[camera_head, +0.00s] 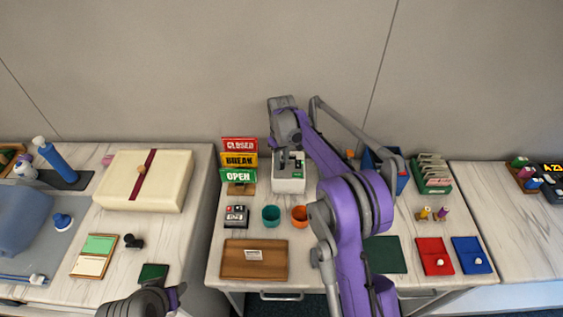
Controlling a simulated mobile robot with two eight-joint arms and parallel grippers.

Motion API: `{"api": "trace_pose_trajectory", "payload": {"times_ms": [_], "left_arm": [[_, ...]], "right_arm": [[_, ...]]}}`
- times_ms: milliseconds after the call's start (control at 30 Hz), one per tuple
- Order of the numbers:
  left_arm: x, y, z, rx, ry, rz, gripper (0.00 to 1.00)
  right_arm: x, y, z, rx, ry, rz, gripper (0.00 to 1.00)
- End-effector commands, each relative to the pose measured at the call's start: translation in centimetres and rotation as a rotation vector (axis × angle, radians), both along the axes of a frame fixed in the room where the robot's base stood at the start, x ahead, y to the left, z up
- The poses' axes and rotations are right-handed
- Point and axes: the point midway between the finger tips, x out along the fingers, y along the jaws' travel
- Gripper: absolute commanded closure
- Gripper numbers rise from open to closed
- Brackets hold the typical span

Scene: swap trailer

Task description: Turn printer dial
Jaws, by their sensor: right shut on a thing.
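The printer (289,184), a small white box with a dark front detail, stands near the back of the middle table. My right gripper (289,153) points down at the printer's top and is shut on what appears to be its dial. The dial itself is hidden behind the gripper. My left gripper (177,292) shows only in part at the bottom edge, away from the printer, and its fingers are not clear.
CLOSED, BREAK and OPEN signs (239,160) stand just left of the printer. A teal cup (271,215), an orange cup (299,216) and a wooden tray (239,262) lie in front. A card box (432,174) stands right, beyond my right arm.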

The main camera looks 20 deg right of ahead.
Motion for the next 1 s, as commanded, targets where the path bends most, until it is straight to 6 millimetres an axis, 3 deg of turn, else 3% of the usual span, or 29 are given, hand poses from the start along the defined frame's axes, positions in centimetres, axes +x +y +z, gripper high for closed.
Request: {"api": "trace_pose_trajectory", "payload": {"times_ms": [733,767,900,1000], "left_arm": [[-0.1,0.0,-0.27,0.0,0.002,0.0,0.5],[-0.1,0.0,-0.27,0.0,0.002,0.0,0.5],[-0.1,0.0,-0.27,0.0,0.002,0.0,0.5],[-0.1,0.0,-0.27,0.0,0.002,0.0,0.5]], "right_arm": [[-0.05,-0.12,0.01,-0.002,0.001,0.096,1.0],[-0.04,-0.11,0.01,-0.002,0.001,0.096,0.69],[-0.03,-0.1,0.01,-0.001,0.0,0.095,0.44],[-0.02,-0.07,0.01,-0.001,0.0,0.095,0.41]]}}
